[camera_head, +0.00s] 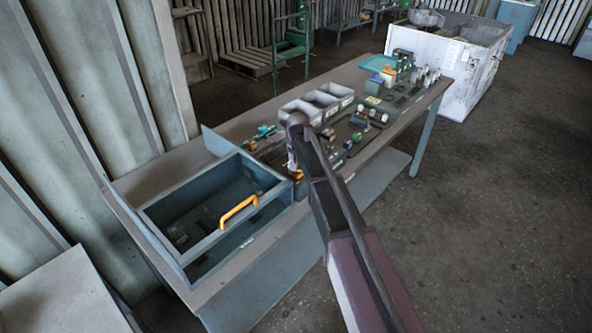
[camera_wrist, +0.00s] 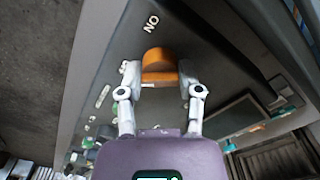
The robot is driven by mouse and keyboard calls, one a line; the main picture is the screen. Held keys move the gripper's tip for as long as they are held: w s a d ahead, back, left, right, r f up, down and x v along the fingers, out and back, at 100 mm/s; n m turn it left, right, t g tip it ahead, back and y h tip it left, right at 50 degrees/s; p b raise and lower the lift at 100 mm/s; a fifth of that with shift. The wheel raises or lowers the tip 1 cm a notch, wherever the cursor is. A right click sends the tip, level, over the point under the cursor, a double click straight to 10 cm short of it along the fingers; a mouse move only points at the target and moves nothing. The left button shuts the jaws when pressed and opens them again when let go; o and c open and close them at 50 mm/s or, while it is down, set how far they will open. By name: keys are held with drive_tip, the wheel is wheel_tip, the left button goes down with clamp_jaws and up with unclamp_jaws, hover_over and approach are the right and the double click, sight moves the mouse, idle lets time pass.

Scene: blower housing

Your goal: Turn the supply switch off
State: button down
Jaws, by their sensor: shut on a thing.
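The supply switch shows in the wrist view as an orange rotary knob (camera_wrist: 159,56) on a dark grey panel. Lettering that seems to be ON, upside down, is printed beside it near the top of the view. My gripper (camera_wrist: 158,75) has one finger on each side of the knob and is shut on it. In the head view, a small bit of orange (camera_head: 298,175) shows just below my gripper (camera_head: 293,163), at the bench edge right of the open box. My arm hides part of that area.
An open blue-grey box (camera_head: 163,243) with an orange handle (camera_head: 239,211) stands at the bench's near end. Grey bins (camera_head: 318,101) and small parts lie farther along the bench. A white crate (camera_head: 450,66) stands beyond. The floor at right is clear.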

drive_tip(key=shift+w+n, duration=0.2)
drive_tip(key=shift+n, duration=0.6)
drive_tip(key=shift+c, duration=1.3)
unclamp_jaws()
drive_tip(key=shift+s, duration=0.1)
